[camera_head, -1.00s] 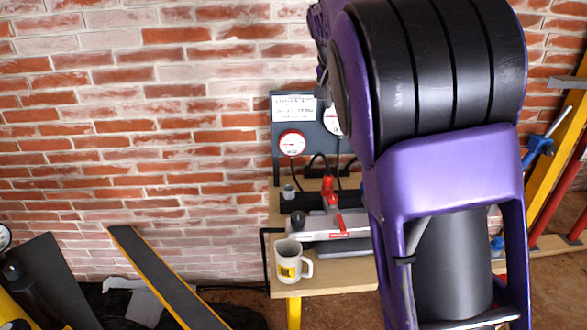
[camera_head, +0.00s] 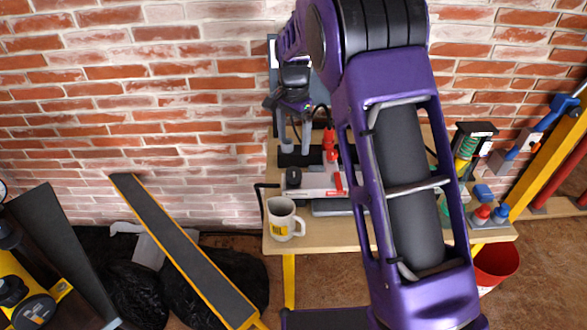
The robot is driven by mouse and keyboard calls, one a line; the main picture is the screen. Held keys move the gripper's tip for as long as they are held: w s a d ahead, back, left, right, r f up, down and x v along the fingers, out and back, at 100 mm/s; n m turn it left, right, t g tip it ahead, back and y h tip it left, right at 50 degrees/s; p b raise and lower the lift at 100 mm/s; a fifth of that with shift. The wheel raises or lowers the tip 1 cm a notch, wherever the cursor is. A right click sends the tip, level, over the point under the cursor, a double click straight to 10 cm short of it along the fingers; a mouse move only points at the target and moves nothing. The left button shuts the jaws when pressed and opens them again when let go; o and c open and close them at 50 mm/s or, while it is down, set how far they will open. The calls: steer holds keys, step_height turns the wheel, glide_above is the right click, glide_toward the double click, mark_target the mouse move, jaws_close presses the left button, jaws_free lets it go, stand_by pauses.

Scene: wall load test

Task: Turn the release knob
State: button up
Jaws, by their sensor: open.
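A hand pump (camera_head: 312,192) with a silver body and red markings lies on the wooden workbench (camera_head: 340,238). A dark round knob (camera_head: 293,177) is at its left end. A red upright fitting (camera_head: 330,146) stands behind its middle, and a small red lever (camera_head: 338,182) is on its body. I cannot tell for certain which is the release knob. My gripper (camera_head: 296,142) is open and empty, with its grey fingers pointing down above the back of the pump, left of the red fitting. My purple arm hides the pump's right part.
A white mug (camera_head: 284,219) stands at the bench's front left. Bottles and tools (camera_head: 490,205) are on its right side. A red bucket (camera_head: 495,265) stands on the floor at right. A gauge panel behind my gripper is mostly hidden. Black bags and a sloping yellow-edged beam (camera_head: 180,245) are at left.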

mark_target(294, 172)
step_height(294, 172, down, 11)
steer(key=shift+r, duration=0.2)
steer(key=c, duration=1.4)
